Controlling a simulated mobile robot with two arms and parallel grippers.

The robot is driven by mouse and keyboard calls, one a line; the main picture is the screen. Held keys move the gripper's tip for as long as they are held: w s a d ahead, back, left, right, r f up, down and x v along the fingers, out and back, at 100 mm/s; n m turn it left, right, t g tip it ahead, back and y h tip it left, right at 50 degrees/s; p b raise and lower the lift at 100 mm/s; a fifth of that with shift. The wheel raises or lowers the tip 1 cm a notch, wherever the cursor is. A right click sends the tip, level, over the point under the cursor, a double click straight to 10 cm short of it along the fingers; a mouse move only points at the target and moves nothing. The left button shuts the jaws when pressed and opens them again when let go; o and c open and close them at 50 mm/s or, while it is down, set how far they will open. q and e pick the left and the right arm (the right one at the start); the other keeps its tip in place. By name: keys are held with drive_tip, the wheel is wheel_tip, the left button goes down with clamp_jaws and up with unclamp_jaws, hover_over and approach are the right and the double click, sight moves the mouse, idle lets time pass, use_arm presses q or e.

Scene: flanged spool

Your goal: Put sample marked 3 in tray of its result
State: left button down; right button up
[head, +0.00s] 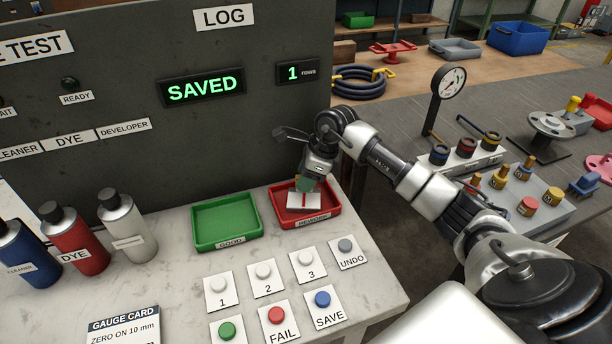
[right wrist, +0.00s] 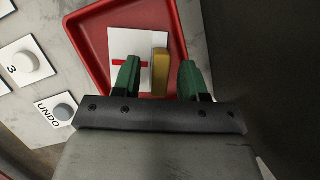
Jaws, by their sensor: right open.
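The red tray (head: 332,213), labelled REWORK, stands on the light bench and also shows in the right wrist view (right wrist: 92,32). In it lies a white piece with a red stripe (right wrist: 122,45), seen too in the head view (head: 296,206). A small yellow block (right wrist: 160,72) is beside or on the white piece. I cannot read a number 3 on either. My right gripper (head: 306,186) is over the red tray, its green fingers (right wrist: 160,80) open on either side of the block. The green tray (head: 226,221), labelled GOOD, is empty. My left gripper is out of view.
The panel display reads SAVED (head: 202,86), and the log counter (head: 297,72) reads 1. Buttons marked 1, 2, 3, UNDO (head: 346,246), FAIL and SAVE (head: 322,299) stand in front of the trays. Several bottles (head: 72,238) stand at left. A side table with coloured parts is at right.

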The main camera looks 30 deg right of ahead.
drive_tip(key=shift+r, duration=0.25)
drive_tip(key=b+v, duration=0.1)
drive_tip(key=v, duration=1.1)
drive_tip(key=shift+f, duration=0.15)
